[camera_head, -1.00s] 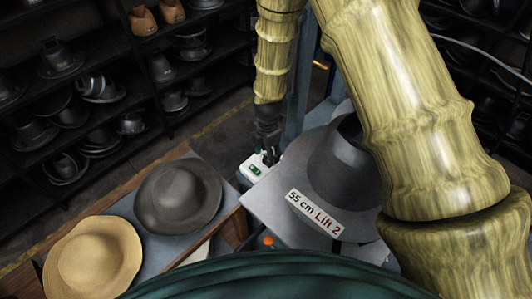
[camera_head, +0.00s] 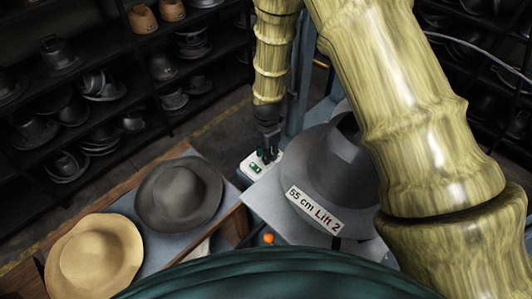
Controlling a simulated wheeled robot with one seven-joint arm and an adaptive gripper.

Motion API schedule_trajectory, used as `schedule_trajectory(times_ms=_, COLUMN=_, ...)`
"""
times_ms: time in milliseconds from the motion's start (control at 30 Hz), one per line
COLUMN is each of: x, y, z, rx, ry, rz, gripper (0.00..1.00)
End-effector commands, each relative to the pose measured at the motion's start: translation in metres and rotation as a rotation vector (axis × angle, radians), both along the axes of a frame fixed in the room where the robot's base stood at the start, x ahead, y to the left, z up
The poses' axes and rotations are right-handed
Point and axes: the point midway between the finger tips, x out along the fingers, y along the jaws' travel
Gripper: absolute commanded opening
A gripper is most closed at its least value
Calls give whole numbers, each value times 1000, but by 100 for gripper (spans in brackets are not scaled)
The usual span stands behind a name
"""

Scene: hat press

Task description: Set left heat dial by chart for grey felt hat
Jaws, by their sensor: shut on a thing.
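A small white box with a green display (camera_head: 255,167) sits at the left edge of the press, beside the grey hat-shaped form. My gripper (camera_head: 268,156) points down at this box, and its dark fingers are shut on the dial there. The dial itself is mostly hidden by the fingers, so its setting cannot be read. A dark grey felt hat (camera_head: 178,194) lies on the table to the left. The grey form (camera_head: 325,165) carries a label reading "55 cm Lift 2" (camera_head: 315,207). I cannot make out a readable heat chart.
A tan hat (camera_head: 95,255) lies left of the grey hat. An orange button (camera_head: 269,239) is in front of the press. Dark shelves of hats (camera_head: 75,120) stand behind. My large arm links cover the right side.

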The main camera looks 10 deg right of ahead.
Motion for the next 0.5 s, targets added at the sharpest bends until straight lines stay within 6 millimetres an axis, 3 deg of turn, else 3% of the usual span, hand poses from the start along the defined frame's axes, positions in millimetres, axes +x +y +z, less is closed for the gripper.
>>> schedule_trajectory(times_ms=267, x=-1, y=-4, z=-2, rx=-2, ry=3, rz=-101, gripper=6)
schedule_trajectory(times_ms=500, x=-2, y=-6, z=-3, rx=-4, ry=3, rz=-294, gripper=6)
